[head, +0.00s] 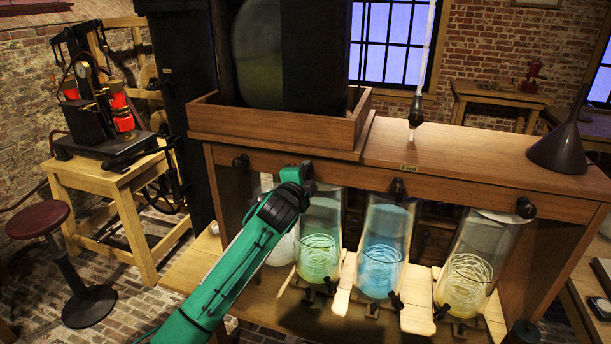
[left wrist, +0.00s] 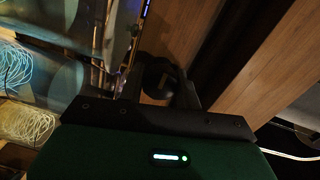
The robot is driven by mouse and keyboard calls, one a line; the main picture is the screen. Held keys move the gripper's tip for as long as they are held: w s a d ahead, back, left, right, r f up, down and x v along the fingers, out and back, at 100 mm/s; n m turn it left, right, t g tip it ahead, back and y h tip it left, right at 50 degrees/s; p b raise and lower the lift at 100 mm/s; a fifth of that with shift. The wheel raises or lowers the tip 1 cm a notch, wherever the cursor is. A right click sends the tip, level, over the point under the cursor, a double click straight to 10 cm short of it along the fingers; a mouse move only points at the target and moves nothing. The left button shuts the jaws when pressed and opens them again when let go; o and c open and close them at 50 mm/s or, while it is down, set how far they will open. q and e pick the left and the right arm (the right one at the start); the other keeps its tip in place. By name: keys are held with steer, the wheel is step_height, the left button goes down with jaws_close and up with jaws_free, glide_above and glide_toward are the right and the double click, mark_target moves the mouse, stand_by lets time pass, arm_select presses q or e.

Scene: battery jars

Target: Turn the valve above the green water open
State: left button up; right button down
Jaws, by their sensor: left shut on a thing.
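The jar of green water (head: 317,245) stands on the wooden cabinet's shelf, second from the left. My left gripper (head: 302,174) is at the wooden beam just above this jar. It is shut on the black valve there, and the gripper hides most of that valve in the head view. In the left wrist view the dark valve (left wrist: 157,75) shows between the fingers, close to the wood. The picture is too dark there to tell how the valve is turned. My right gripper is not in view.
Other black valves sit along the beam: one at left (head: 241,161), one above the blue jar (head: 398,187) and one above the yellowish jar (head: 526,208). A dark funnel (head: 558,150) stands on the cabinet top. Small black taps (head: 332,285) stick out below the jars.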

arm_select(q)
steer(key=shift+f, duration=0.15)
steer(key=o, duration=1)
